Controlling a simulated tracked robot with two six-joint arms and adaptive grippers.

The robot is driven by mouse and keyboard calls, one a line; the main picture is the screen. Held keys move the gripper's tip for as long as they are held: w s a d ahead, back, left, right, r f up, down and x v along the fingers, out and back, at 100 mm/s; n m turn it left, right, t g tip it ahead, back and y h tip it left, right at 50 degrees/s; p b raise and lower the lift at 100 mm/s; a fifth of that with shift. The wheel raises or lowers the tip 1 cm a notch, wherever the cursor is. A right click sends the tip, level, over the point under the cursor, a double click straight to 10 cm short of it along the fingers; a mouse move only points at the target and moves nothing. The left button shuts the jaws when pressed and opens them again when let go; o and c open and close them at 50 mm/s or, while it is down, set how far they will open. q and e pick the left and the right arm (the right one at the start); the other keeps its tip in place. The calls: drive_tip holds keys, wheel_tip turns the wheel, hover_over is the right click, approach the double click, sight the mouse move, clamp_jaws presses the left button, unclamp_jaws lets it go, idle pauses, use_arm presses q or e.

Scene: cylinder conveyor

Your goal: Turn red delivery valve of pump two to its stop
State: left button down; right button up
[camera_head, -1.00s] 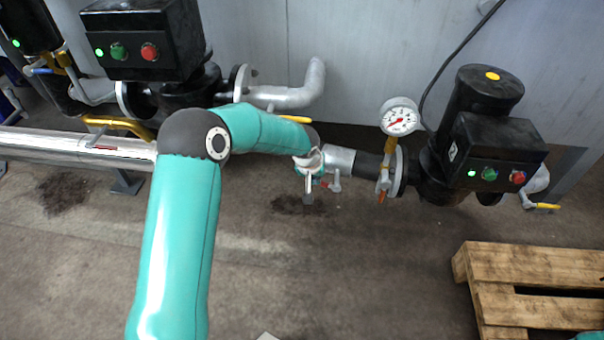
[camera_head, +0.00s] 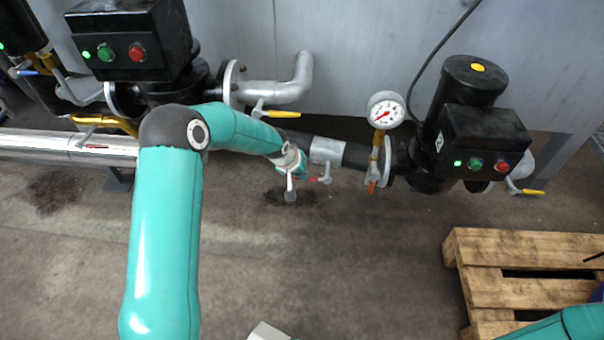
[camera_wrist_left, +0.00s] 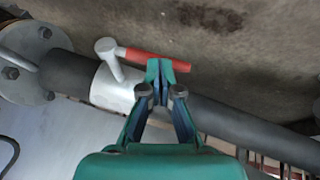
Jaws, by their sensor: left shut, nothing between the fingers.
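The red-handled valve (camera_wrist_left: 155,58) is on a pale section of a dark pipe, its red lever lying across the upper middle of the left wrist view. In the head view its small red handle (camera_head: 313,179) shows beside my left gripper (camera_head: 304,172), left of pump two (camera_head: 460,130). My left gripper, also in the left wrist view (camera_wrist_left: 167,72), is shut and empty. Its fingertips overlap the free end of the red lever in that view; I cannot tell whether they touch. My right gripper is out of view.
A pressure gauge (camera_head: 386,110) and an orange-red lever (camera_head: 372,186) stand near pump two's flange. A wooden pallet (camera_head: 490,285) lies at lower right, with my right arm over it. Another pump (camera_head: 130,45) stands upper left. The middle floor is clear.

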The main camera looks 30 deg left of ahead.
use_arm(q)
drive_tip(key=shift+r, duration=0.1)
drive_tip(key=w+p+v, duration=0.1)
drive_tip(key=p+v, duration=0.4)
drive_tip(key=v, duration=0.8)
drive_tip(key=s+d+f+m+g+h, duration=0.15)
drive_tip(key=s+d+f+g, duration=0.25)
drive_tip(key=s+d+f, duration=0.8)
drive_tip(key=s+d+f+g+h, duration=0.1)
drive_tip(key=s+d+f, duration=0.25)
drive_tip(key=s, duration=0.45)
drive_tip(key=s+d+f+g+h, duration=0.1)
drive_tip(key=s+d+f, duration=0.25)
drive_tip(key=s, duration=0.55)
wheel_tip(320, 180, up, 31)
drive_tip(key=w+m+t+p, duration=0.1)
drive_tip(key=p, duration=3)
drive_tip(key=shift+w+a+f+y, duration=0.15)
drive_tip(key=shift+w+a+y, duration=0.2)
drive_tip(key=shift+w+a, duration=0.05)
